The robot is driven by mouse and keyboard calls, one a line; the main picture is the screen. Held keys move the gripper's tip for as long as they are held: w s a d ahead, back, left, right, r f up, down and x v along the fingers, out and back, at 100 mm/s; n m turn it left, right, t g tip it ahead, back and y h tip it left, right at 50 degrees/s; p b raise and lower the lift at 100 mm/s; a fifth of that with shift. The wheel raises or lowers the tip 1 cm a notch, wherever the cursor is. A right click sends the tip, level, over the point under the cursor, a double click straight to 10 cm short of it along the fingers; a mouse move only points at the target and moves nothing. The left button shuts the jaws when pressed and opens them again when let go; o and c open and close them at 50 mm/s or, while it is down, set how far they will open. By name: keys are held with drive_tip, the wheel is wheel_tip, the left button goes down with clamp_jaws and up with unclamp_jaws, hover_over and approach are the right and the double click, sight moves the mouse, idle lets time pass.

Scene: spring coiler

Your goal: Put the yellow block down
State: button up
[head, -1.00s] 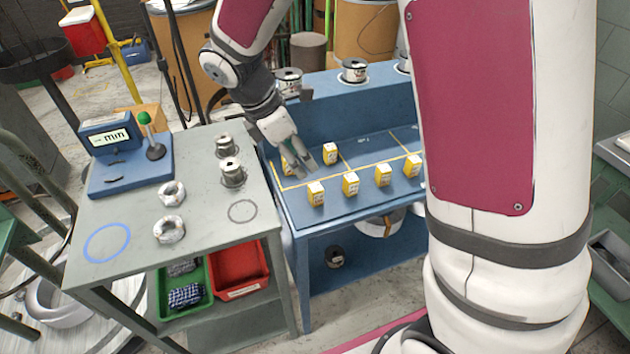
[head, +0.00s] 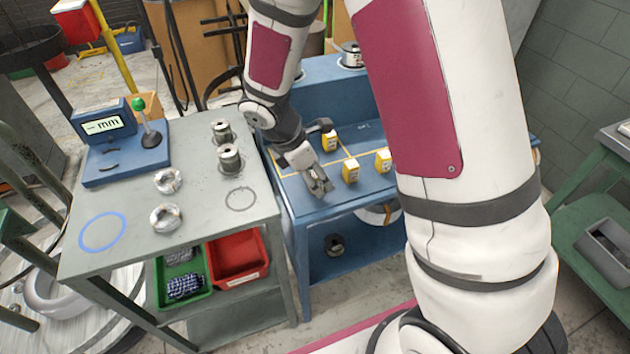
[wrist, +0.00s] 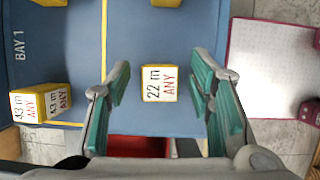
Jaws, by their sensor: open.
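A yellow block labelled "22 m ANY" (wrist: 160,84) is on the blue bench (wrist: 160,40). In the wrist view it lies between my gripper's (wrist: 161,68) two green-padded fingers, with a clear gap on each side. My gripper is open and touches nothing that I can see. In the head view my gripper (head: 319,187) is over the front left part of the bench and hides this block. Other yellow blocks stand on the bench: one at the back (head: 330,141), and two further right, a nearer one (head: 350,172) and a farther one (head: 383,160).
A yellow block labelled "43 m ANY" (wrist: 42,104) stands left of my gripper in the wrist view. Left of the bench is a grey table (head: 130,215) with metal spools and a gauge (head: 108,140). A red bin (head: 238,258) and green bin (head: 185,275) are below.

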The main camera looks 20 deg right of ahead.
clamp_jaws()
idle(0.3)
